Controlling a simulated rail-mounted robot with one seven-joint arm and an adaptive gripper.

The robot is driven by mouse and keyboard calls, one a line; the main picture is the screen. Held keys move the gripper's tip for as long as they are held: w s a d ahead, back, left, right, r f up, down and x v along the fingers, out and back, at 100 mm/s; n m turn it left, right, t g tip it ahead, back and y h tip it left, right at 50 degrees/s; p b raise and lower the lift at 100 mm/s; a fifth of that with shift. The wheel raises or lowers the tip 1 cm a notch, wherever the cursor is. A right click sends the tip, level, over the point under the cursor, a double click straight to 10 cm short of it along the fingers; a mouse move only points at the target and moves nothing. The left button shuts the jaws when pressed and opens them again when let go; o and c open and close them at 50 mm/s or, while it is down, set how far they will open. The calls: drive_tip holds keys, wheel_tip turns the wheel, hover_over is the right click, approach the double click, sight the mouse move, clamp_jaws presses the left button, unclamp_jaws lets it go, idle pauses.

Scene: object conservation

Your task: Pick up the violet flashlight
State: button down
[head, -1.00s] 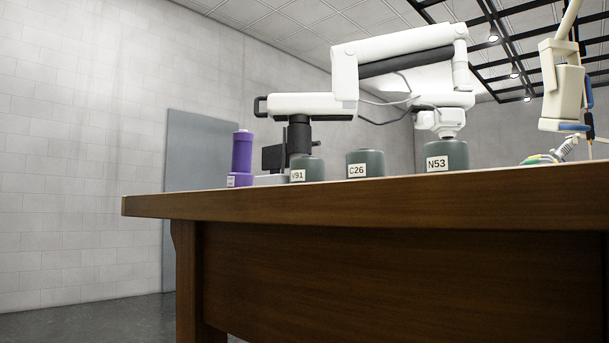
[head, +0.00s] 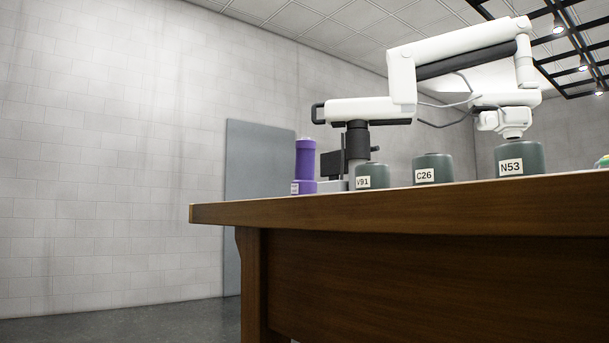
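The violet flashlight (head: 305,163) stands upright near the far left part of the wooden table (head: 400,209) in the head view. It has a wider base with a small white label and a narrower upper body. Its lowest edge is hidden behind the table's edge. Nothing touches its visible sides in a way that I can make out. My gripper is not in view.
Dark green containers labelled V91 (head: 373,177), C26 (head: 433,170) and N53 (head: 520,160) stand right of the flashlight. A white boom-arm instrument (head: 450,47) rises behind them. A grey door (head: 258,170) is in the back wall. Floor left of the table is clear.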

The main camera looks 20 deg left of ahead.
drive_tip(key=c, duration=2.4)
unclamp_jaws()
drive_tip(key=o, duration=1.2)
